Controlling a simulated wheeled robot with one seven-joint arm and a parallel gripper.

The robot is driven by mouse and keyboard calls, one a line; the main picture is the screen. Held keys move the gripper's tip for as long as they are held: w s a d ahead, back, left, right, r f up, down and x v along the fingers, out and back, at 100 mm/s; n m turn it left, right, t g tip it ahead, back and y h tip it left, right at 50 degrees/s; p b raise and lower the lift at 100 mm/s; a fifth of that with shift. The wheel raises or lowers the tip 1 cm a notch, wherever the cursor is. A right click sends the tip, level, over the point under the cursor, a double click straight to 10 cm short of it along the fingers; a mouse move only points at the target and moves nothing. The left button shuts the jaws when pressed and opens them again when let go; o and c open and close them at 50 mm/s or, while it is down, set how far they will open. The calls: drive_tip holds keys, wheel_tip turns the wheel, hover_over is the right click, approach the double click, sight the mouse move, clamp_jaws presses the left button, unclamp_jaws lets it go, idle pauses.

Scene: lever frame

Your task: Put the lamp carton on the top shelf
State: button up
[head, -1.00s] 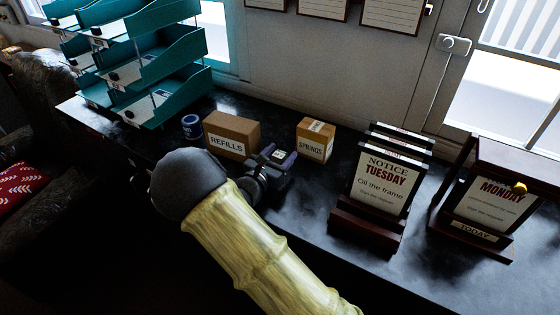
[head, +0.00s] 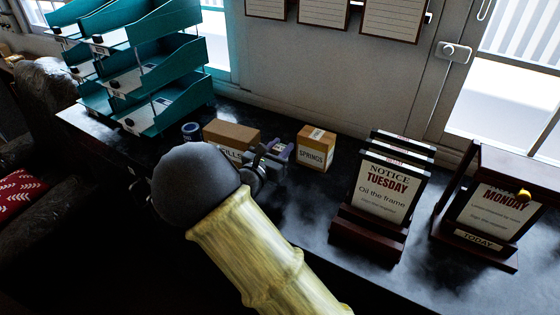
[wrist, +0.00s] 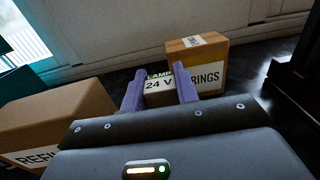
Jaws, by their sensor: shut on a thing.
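The lamp carton (wrist: 158,91) is a small brown box with a white label reading "LAMP 24 V" in the wrist view. It sits between the two purple fingers of my gripper (wrist: 160,92), which is shut on it. In the head view my gripper (head: 275,153) is low over the dark counter, between the refills box and the springs box; the carton is mostly hidden there. Whether the carton touches the counter I cannot tell. A teal tiered shelf unit (head: 175,60) stands at the back left, with its top levels partly cut off by the frame.
The refills box (head: 232,133) is left of my gripper and the springs box (head: 316,148) is right of it. A small blue tin (head: 190,131) stands by the shelves. Notice stands (head: 385,190) and a Monday frame (head: 490,210) occupy the counter's right side.

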sight(280, 147)
wheel_tip(280, 147, up, 5)
drive_tip(key=shift+f, duration=0.15)
drive_tip(key=shift+f, duration=0.15)
idle(0.5)
